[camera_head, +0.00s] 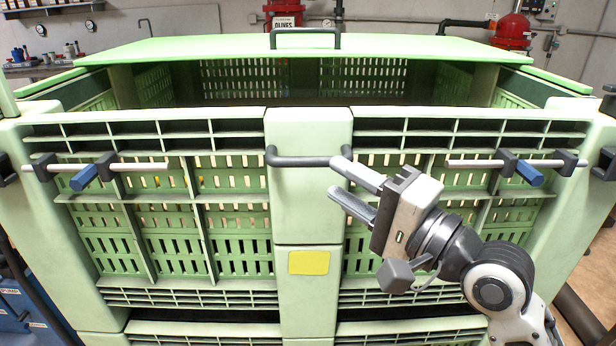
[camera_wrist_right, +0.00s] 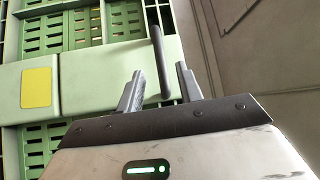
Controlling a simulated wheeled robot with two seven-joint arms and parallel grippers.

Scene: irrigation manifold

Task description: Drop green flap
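The green slatted front flap (camera_head: 308,217) of a large crate stands upright, with a yellow label (camera_head: 309,262) on its centre post. A dark grey bar handle (camera_head: 305,160) sticks out near its top edge. My right gripper (camera_head: 341,178) is at the handle's right end, its two fingers apart. In the right wrist view, the handle (camera_wrist_right: 160,60) shows between the open fingertips (camera_wrist_right: 160,85); I see no finger closed on it. Sliding bolts with blue grips sit at the flap's left (camera_head: 83,177) and right (camera_head: 530,174). My left gripper is not in view.
A pale green panel (camera_head: 220,47) with a dark handle (camera_head: 305,32) lies across the crate's top at the back. The crate's interior behind the flap looks empty where visible. Red tanks (camera_head: 510,32) and a cluttered bench (camera_head: 40,70) stand behind.

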